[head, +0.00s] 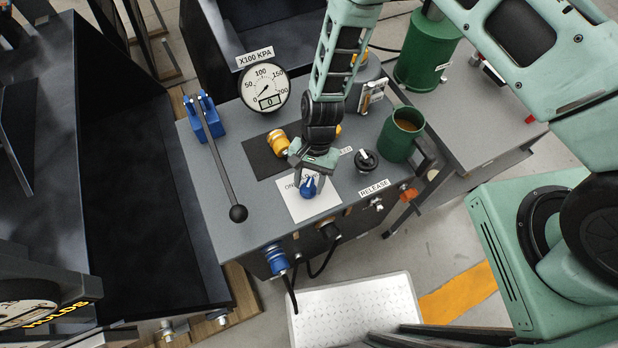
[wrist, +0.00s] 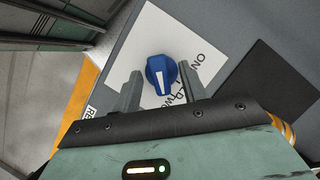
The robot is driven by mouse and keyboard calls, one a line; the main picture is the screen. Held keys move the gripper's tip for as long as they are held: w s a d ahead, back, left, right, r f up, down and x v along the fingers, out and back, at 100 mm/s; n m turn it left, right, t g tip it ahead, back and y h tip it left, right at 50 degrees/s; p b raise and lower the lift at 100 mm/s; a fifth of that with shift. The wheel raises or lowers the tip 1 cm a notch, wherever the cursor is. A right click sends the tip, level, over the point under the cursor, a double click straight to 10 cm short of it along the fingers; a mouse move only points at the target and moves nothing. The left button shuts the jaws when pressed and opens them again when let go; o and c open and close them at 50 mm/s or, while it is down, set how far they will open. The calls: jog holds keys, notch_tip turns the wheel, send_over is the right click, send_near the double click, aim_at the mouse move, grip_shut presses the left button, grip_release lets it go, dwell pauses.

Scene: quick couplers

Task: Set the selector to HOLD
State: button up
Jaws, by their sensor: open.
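The selector is a blue knob (head: 309,188) with a white pointer line, on a white label plate (head: 325,208) on the grey bench top. In the wrist view the knob (wrist: 161,74) sits between and just beyond my open fingers, with gaps on both sides. Its white line points down toward my gripper. My gripper (head: 313,172) is over the plate, close to the knob, and empty. The plate's lettering is partly covered by my gripper; "ON" and part of "TWO" show in the wrist view, and I cannot read a full HOLD mark.
A black knob (head: 366,160), a green mug (head: 398,140) and the RELEASE label stand right of the selector. A yellow coupler (head: 278,141) lies on a black mat behind. A black-handled lever (head: 218,160) and a gauge (head: 265,88) are left. Blue coupler (head: 277,260) on the front.

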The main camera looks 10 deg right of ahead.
jog(key=shift+f, duration=0.2)
grip_shut()
jog(key=shift+f+n+b, duration=0.1)
jog(key=shift+n+b, duration=0.2)
jog(key=shift+b, duration=0.05)
jog(key=n+b, duration=0.1)
jog(key=n+h+b, duration=0.1)
jog(key=n+b, duration=0.1)
jog(key=shift+a+g+h, duration=0.15)
jog(key=shift+g+h, duration=0.15)
jog(key=shift+a+n+h+b, duration=0.1)
jog(key=shift+n+h+b, duration=0.45)
jog(key=shift+n, duration=0.7)
jog(key=shift+n+h+b, duration=0.35)
jog(key=shift+n+b, duration=0.35)
jog(key=shift+n, duration=0.55)
